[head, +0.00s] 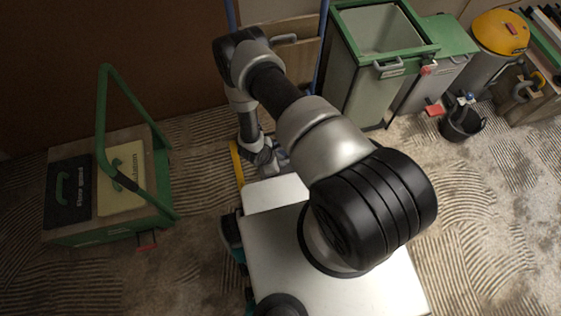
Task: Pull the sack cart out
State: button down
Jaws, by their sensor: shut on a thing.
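The sack cart (322,48) stands against the back wall, with two upright blue tubes and a brown box-like load (296,52) between them. My arm covers much of its left side and its lower part. My gripper (268,160) points down in front of the cart, low and left of its middle. It is shut on a part of the cart, but the fingertips and the gripped part are mostly hidden by my arm and my white base. A yellow strip (237,164) shows just left of the gripper; I cannot tell whether it belongs to the cart.
A green-framed trolley with cases (128,215) stands at left. Grey bins with green rims (362,90), a black bucket (462,124) and a yellow-topped vacuum (497,40) stand close on the right. The ridged floor is clear at lower right and between trolley and base.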

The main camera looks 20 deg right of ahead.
jog(key=shift+s, duration=0.35)
jog(key=c, duration=1.7)
grip_release()
jog(key=shift+w, duration=0.1)
jog(key=p+v, duration=0.2)
jog(key=v, duration=1.5)
jog(key=shift+r+p, duration=0.25)
jog(key=shift+p, duration=0.05)
jog(key=shift+w, duration=0.15)
